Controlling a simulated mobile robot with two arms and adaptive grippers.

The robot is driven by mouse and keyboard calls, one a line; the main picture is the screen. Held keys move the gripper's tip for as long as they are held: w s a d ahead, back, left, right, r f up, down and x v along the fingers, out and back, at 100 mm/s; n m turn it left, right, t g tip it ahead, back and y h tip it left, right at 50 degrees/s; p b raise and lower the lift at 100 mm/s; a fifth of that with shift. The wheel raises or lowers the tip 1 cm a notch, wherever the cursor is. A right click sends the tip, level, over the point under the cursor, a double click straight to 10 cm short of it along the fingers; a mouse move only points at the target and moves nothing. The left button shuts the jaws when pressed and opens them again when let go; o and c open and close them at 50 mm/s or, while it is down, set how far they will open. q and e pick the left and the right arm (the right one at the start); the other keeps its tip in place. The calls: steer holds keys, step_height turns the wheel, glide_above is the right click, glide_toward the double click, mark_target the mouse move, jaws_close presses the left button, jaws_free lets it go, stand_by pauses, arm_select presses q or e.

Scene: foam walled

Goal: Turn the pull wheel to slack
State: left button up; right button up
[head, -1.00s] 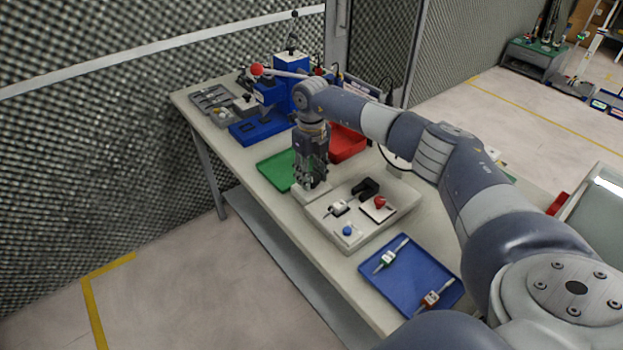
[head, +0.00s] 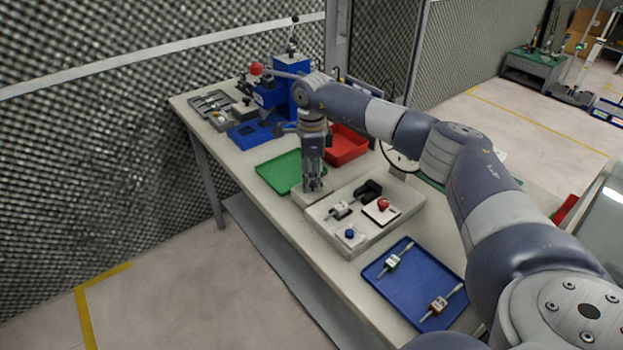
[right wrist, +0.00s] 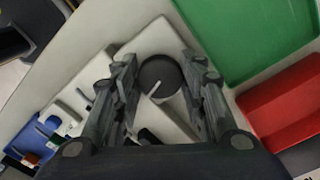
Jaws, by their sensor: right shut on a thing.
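The pull wheel (right wrist: 158,76) is a dark round knob with a pale pointer line, set on a pale block. In the right wrist view it lies between the two fingers of my right gripper (right wrist: 162,95), and the pointer line slants from upper right to lower left. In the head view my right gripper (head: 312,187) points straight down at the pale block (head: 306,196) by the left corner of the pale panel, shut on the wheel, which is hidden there. My left gripper is not in view.
A green tray (head: 272,174) and a red bin (head: 346,146) lie close behind. A blue tray (head: 405,296) with two tools is in front.

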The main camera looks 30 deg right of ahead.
steer(key=n+b, duration=0.1)
steer(key=n, duration=0.2)
steer(key=shift+r+n, duration=0.1)
steer(key=shift+n, duration=0.3)
steer(key=n, duration=0.3)
steer(key=shift+n, duration=0.3)
steer(key=n+b, duration=0.1)
steer(key=n, duration=0.3)
steer(key=shift+d+r+n, duration=0.1)
steer(key=shift+n, duration=1.3)
steer(key=shift+w+n, duration=0.1)
steer(key=shift+n, duration=0.2)
steer(key=o, duration=1.1)
steer(key=shift+c, duration=0.2)
